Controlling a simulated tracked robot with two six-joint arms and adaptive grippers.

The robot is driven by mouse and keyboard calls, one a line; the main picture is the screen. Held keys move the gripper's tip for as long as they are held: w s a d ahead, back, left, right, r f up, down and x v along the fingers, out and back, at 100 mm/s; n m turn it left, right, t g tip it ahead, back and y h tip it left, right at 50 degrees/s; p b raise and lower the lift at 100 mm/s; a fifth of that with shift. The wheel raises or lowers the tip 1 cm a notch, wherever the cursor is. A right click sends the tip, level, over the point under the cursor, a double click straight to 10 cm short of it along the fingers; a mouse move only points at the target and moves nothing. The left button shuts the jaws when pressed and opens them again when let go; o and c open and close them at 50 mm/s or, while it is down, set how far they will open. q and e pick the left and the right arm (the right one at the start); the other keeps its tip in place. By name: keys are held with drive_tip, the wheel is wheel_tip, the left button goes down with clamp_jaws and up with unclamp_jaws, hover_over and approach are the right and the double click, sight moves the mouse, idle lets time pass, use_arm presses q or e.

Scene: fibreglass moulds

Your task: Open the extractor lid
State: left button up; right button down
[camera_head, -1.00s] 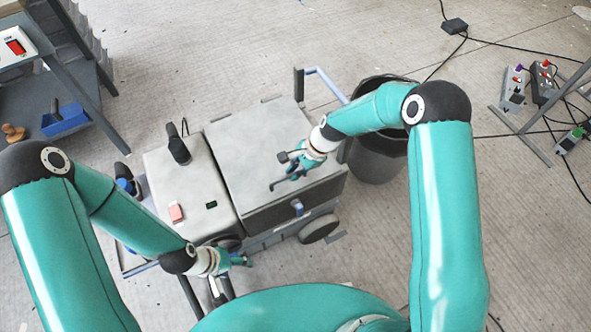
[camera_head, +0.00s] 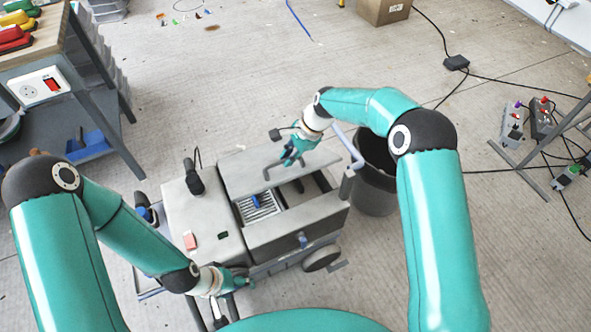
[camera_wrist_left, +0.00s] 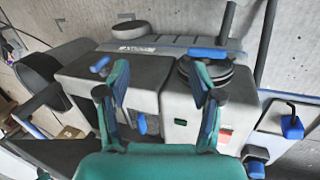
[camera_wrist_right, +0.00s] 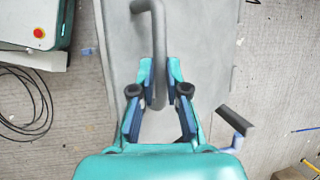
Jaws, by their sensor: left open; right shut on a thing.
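The grey extractor (camera_head: 215,240) stands on the floor in front of me. Its lid (camera_head: 240,170) is raised and tilted, with an open compartment (camera_head: 290,197) below it that shows a slatted grille (camera_head: 260,208). My left gripper (camera_head: 240,283) is open and empty by the extractor's near side. In the left wrist view, its spread fingers (camera_wrist_left: 160,88) face the extractor's front.
A dark bin (camera_head: 375,185) stands right of the extractor, close to my right forearm. A workbench (camera_head: 70,45) is at the upper left. Cables and power strips (camera_head: 540,120) lie at the right. The floor behind the extractor is mostly open.

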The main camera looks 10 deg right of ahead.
use_arm(q)
drive_tip(key=shift+r, duration=0.4)
